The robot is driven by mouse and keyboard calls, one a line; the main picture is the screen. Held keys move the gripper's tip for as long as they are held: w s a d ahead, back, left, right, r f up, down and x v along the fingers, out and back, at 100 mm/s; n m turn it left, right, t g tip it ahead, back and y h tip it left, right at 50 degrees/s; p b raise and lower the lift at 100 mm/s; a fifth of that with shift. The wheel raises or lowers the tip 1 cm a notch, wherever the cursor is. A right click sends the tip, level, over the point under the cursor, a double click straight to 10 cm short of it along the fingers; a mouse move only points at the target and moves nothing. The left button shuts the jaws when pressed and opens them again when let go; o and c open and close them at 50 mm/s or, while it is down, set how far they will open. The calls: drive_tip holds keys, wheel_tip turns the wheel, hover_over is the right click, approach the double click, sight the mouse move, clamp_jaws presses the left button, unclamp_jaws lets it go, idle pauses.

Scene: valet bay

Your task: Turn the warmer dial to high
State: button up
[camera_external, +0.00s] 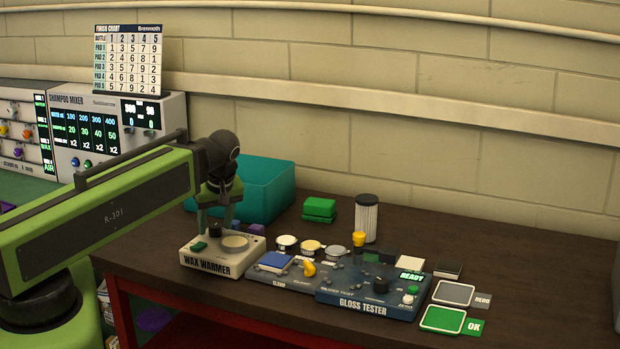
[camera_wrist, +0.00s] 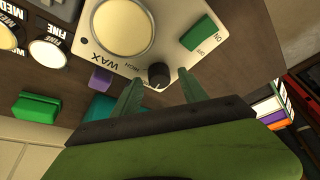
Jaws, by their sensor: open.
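The wax warmer (camera_external: 222,259) is a cream box at the left end of the dark table. Its round pale wax pot shows in the wrist view (camera_wrist: 124,27), with a green rocker switch (camera_wrist: 197,33) beside it. The black warmer dial (camera_wrist: 158,74) sits near the panel's edge, with small lettering beside it. I cannot tell clearly where its pointer is set. My gripper (camera_wrist: 160,79) is open and points down over the warmer, with one finger on each side of the dial. Whether the fingers touch the dial is unclear. The dial also shows in the external view (camera_external: 214,230).
The gloss tester (camera_external: 365,305) stands right of the warmer, with several round tins (camera_external: 311,248) behind it. A teal box (camera_external: 265,187) and green blocks (camera_external: 319,208) are further back. The shampoo mixer (camera_external: 105,122) is at left. Bare tabletop (camera_external: 440,230) lies at the back right.

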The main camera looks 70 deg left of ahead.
drive_tip(key=shift+w+a+n+g, duration=0.1)
drive_tip(key=shift+w+n+g, duration=0.2)
drive_tip(key=shift+n, duration=0.5)
drive_tip(key=w+d+r+n+p, duration=0.1)
drive_tip(key=d+r+p, duration=0.2)
drive_tip(key=r+p, duration=0.5)
drive_tip(key=w+d+r+p, duration=0.1)
drive_tip(key=d+r+p, duration=0.2)
drive_tip(key=r+p, duration=0.6)
drive_tip(key=w+d+f+m+t+h+b, duration=0.1)
drive_tip(key=w+d+f+m+b, duration=0.2)
drive_tip(key=d, duration=0.7)
drive_tip(key=w+d+f+m+t+h+b, duration=0.1)
drive_tip(key=w+d+f+m+b, duration=0.3)
drive_tip(key=w+d+f+b, duration=0.4)
drive_tip(key=d+f+b, duration=0.2)
drive_tip(key=d+f, duration=0.1)
drive_tip(key=shift+d+f+m, duration=0.15)
drive_tip(key=shift+d+m, duration=0.1)
drive_tip(key=shift+m, duration=0.05)
